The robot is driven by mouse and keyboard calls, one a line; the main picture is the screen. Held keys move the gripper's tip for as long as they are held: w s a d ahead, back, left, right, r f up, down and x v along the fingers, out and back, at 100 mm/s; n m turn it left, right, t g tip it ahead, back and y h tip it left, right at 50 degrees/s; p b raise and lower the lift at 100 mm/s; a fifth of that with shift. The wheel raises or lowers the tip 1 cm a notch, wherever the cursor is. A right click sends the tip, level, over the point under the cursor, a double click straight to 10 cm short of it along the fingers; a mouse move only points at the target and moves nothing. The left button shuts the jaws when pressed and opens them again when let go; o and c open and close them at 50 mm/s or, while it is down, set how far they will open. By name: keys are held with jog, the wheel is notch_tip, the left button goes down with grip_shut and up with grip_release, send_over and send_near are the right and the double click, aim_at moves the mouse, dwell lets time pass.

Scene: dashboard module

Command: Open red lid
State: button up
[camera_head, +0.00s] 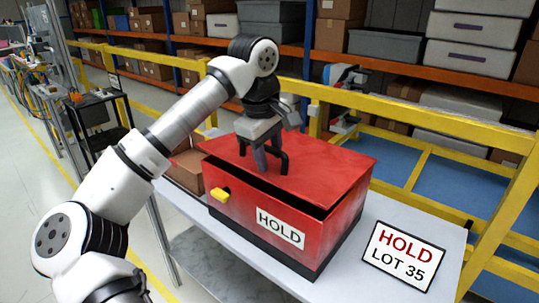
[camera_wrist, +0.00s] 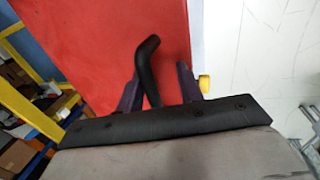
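The red box (camera_head: 237,210) stands on a table, with a yellow knob (camera_head: 220,195) and a HOLD label on its front. Its red lid (camera_head: 325,165) lies over the top; a dark gap shows under the lid's front edge. My gripper (camera_head: 264,168) points down at the lid around its black handle (camera_head: 284,162). In the wrist view, the bent handle (camera_wrist: 149,60) passes between my spread fingers, close to the left one, with space before the right one. Contact with the handle is unclear. The yellow knob also shows there (camera_wrist: 204,84).
A sign reading HOLD LOT 35 (camera_head: 398,256) lies on the grey table (camera_head: 350,284) right of the box. A brown carton (camera_head: 186,171) sits left of it. Yellow rails (camera_head: 430,118) run behind the table, with shelves beyond. The table's right front is clear.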

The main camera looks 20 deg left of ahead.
jog(key=shift+r, duration=0.15)
notch_tip(320, 180, up, 16)
jog(key=s+p, duration=0.1)
jog(key=p, duration=1.1)
jog(key=shift+a+f, duration=0.2)
dwell(0.3)
dwell(0.5)
